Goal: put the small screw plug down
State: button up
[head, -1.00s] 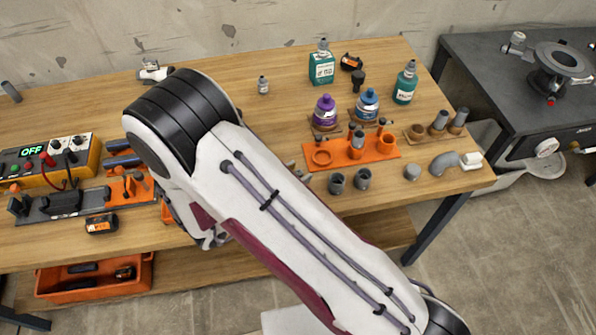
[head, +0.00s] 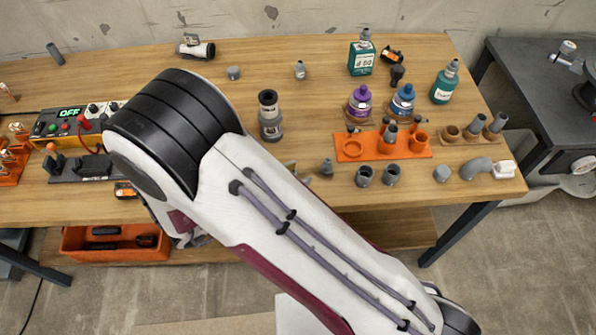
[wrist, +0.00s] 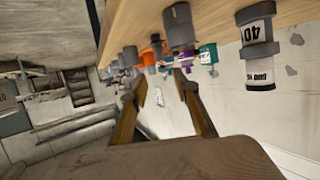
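My gripper (wrist: 160,80) shows in the wrist view with its two fingers apart and only background between them. It looks open and empty. In the head view my own arm hides it. A small grey stepped fitting (head: 327,167) stands upright on the bench, right of my arm; it may be the small screw plug, but I cannot be sure. A grey stepped part (wrist: 180,25) stands beyond the fingertips in the wrist view, apart from them, and may be the same piece. Another small grey piece (head: 300,70) stands farther back on the bench.
A grey labelled pipe assembly (head: 270,115) stands close to my arm. An orange holder (head: 383,148), bottles and grey sockets (head: 364,175) fill the bench's right side. A control box (head: 70,122) is at left. An orange bin (head: 115,245) sits below. Bare wood lies around the pipe assembly.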

dwell(0.8)
jog(key=w+a+r+n+t+y, duration=0.2)
jog(key=w+a+r+y, duration=0.3)
jog(key=w+r+y, duration=0.55)
jog(key=s+d+r+n+y, duration=0.1)
jog(key=s+r+n+y, duration=0.15)
jog(key=r, duration=0.45)
jog(key=s+r+n+y, duration=0.1)
jog(key=r+n+y, duration=0.15)
jog(key=r, duration=0.45)
jog(key=s+d+f+n+g+h, duration=0.1)
jog(key=s+d+n+g+h, duration=0.3)
jog(key=s+d, duration=1.5)
jog(key=s, duration=0.4)
jog(key=shift+d, duration=0.15)
